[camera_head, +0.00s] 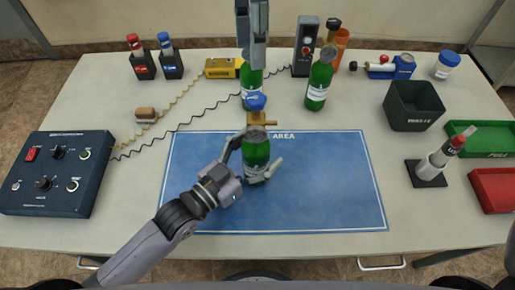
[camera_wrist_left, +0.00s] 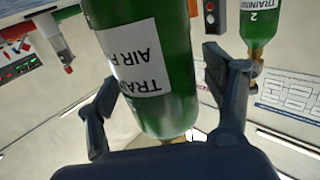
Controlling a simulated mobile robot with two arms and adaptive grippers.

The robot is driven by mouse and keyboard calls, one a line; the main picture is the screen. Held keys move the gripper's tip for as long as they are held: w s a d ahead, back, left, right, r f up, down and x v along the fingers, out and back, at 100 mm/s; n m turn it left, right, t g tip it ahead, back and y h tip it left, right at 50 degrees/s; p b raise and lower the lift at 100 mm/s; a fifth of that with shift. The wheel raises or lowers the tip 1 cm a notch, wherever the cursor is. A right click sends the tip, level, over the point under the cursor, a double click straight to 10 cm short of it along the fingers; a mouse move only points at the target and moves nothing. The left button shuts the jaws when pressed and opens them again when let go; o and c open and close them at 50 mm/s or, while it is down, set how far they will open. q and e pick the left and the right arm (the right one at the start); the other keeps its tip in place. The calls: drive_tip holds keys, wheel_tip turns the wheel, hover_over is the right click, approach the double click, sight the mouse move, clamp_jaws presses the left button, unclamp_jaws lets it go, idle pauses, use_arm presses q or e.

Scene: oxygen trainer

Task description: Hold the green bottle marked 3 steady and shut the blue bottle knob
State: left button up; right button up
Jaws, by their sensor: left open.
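A green bottle (camera_head: 256,152) with a white label stands on the blue mat (camera_head: 330,190). Its number cannot be read. A brass valve (camera_head: 262,118) and the blue knob (camera_head: 256,101) show just above its top. My left gripper (camera_head: 252,162) is open, with its fingers on either side of the bottle. In the left wrist view the bottle (camera_wrist_left: 145,60) fills the middle between the open fingers (camera_wrist_left: 165,95), with a gap visible at the left finger. My right gripper (camera_head: 252,62) comes down from the top, beyond the knob and apart from it; its finger opening is unclear.
Green bottles stand behind the mat, one partly hidden by my right gripper (camera_head: 251,82) and one to the right (camera_head: 320,82). A control box (camera_head: 58,172) stands left. A dark bin (camera_head: 413,105) and trays stand right. The mat's right half is clear.

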use_arm(q)
drive_tip(key=shift+c, duration=0.6)
clamp_jaws()
use_arm(e)
drive_tip(key=shift+o, duration=1.4)
drive_tip(key=shift+d+f+m+g, duration=0.1)
drive_tip(key=shift+f+m+g, duration=0.2)
drive_tip(key=shift+m, duration=0.1)
drive_tip(key=shift+o, duration=0.5)
drive_tip(key=f+m+g+y, duration=0.1)
drive_tip(key=m, duration=0.1)
drive_tip(key=d+f+m+g+y, duration=0.1)
drive_tip(key=m, duration=0.1)
drive_tip(key=f+m+g, duration=0.1)
drive_tip(key=shift+s+d+f+m+g+y, duration=0.2)
drive_tip(key=shift+d+f+m+g+y, duration=0.05)
drive_tip(key=shift+d+m+g+y, duration=0.15)
drive_tip(key=m+g+y, duration=0.4)
drive_tip(key=m+y, duration=0.9)
drive_tip(key=m, duration=1.1)
approach(265, 97)
drive_tip(key=m, duration=0.2)
drive_tip(key=shift+t+y, duration=0.3)
drive_tip(key=shift+t, duration=0.1)
drive_tip(key=x, duration=0.7)
drive_tip(key=f+x, duration=0.1)
drive_tip(key=x, duration=0.3)
drive_tip(key=shift+a, duration=0.15)
